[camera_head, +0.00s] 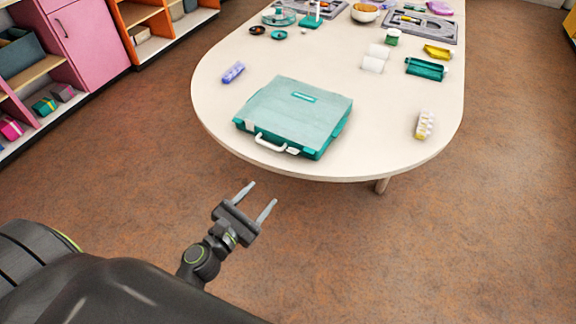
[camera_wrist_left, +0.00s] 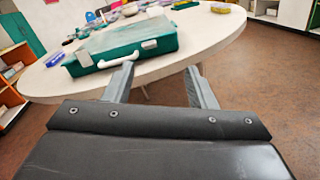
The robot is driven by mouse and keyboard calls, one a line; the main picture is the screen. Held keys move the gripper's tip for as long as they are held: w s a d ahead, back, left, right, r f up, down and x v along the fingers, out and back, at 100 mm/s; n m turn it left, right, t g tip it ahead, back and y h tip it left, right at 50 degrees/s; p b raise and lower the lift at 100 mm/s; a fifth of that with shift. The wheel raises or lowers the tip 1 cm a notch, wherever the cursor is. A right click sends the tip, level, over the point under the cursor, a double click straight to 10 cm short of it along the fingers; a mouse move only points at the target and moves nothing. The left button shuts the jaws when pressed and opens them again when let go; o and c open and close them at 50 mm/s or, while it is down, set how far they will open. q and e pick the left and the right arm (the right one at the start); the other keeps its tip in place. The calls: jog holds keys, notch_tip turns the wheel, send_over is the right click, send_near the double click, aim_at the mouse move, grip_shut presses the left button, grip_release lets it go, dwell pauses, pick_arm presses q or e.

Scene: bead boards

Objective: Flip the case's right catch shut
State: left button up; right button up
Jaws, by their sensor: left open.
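The teal case (camera_head: 300,100) lies closed on the near end of the pale table; it also shows in the left wrist view (camera_wrist_left: 125,38). Its white handle (camera_head: 268,144) is on the front side. A small white catch (camera_head: 293,151) sits just right of the handle, and it shows in the left wrist view (camera_wrist_left: 150,44) too; it seems to stick outward, but its exact angle is too small to tell. My left gripper (camera_head: 261,194) is open and empty, in front of the table edge and apart from the case. My right gripper is not in view.
The rounded white table (camera_head: 400,158) also holds a purple item (camera_head: 233,72) left of the case, a cream bead-like block (camera_head: 425,125) to the right, and a teal tray (camera_head: 426,69) farther back. Shelves stand at the left. The floor before the table is clear.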

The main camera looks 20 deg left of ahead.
pick_arm(q)
jog(key=w+n, duration=0.1)
jog(key=w, duration=0.4)
jog(key=w+f+n, duration=0.1)
jog(key=w+n, duration=0.1)
jog(key=w, duration=0.3)
jog(key=w+f+n+y, duration=0.1)
jog(key=w, duration=0.4)
jog(key=shift+w+d+f+n+p, duration=0.1)
jog(key=shift+d+n+p, duration=0.2)
jog(key=shift+p, duration=0.1)
jog(key=shift+w, duration=0.8)
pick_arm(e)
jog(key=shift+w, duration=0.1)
